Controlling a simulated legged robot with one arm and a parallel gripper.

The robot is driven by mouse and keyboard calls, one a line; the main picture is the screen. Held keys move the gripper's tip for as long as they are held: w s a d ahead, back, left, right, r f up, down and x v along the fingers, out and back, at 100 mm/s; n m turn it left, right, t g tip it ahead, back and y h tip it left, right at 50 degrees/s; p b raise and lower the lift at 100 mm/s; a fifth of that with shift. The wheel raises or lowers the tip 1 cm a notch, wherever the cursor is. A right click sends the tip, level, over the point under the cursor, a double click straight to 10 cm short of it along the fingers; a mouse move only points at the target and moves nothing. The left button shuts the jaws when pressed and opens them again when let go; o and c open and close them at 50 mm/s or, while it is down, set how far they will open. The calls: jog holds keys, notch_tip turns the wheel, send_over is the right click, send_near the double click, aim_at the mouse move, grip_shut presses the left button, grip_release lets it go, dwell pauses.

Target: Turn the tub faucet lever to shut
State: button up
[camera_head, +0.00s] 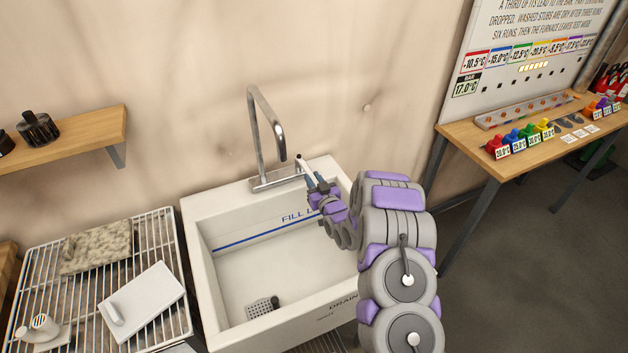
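The tub faucet (262,125) is a tall, bent metal spout on a plate (275,180) at the back rim of the white tub (196,235). A slim pale lever (303,165) with a dark tip sticks up at the right end of the plate. My gripper (311,181) reaches in from the right and is right at the lever, just to its lower right. Whether its fingers touch the lever or are closed around it is too small to tell. The lever's lower part is hidden by the gripper. No water stream is visible from the spout.
The tub's floor looks empty apart from a drain grate (262,309) with a dark plug (275,301). A wire rack (160,235) holds a sponge-like block (97,246) and a white board (142,303). A wooden shelf (85,138) hangs at left; a table (490,165) with coloured weights stands at right.

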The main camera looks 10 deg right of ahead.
jog(key=o, duration=0.4)
jog(key=shift+a, duration=0.15)
jog(key=shift+s, duration=0.1)
jog(key=p+v, duration=0.2)
jog(key=v, duration=1.5)
